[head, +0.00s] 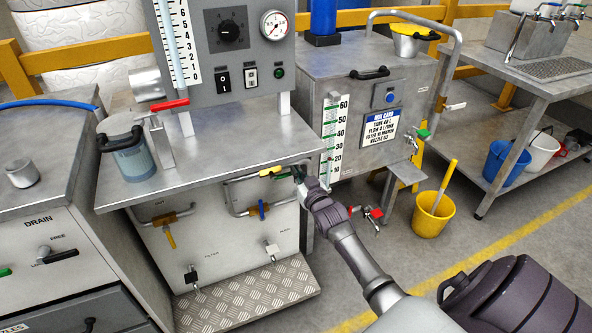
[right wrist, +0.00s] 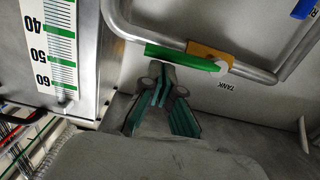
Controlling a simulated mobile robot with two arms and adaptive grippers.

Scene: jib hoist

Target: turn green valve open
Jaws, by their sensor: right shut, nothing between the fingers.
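The green valve lever (right wrist: 180,57) lies along the pipe in the right wrist view, with its brass body (right wrist: 212,54) on a bent steel pipe above an upside-down TANK label. In the head view the brass body (head: 268,171) shows under the bench top, and my gripper partly hides the green lever. My right gripper (head: 299,171) is shut and empty at the bench's right end. In the right wrist view its fingertips (right wrist: 163,70) are close beside the lever; I cannot tell whether they touch it. My left gripper is not in view.
A blue-handled valve (head: 262,210) and a yellow-handled valve (head: 169,236) are on the same panel. The bench top (head: 220,150) overhangs them. A tank with a level scale (head: 333,140) stands right of my gripper. A red-handled tap (head: 374,213) and yellow bucket (head: 433,213) are farther right.

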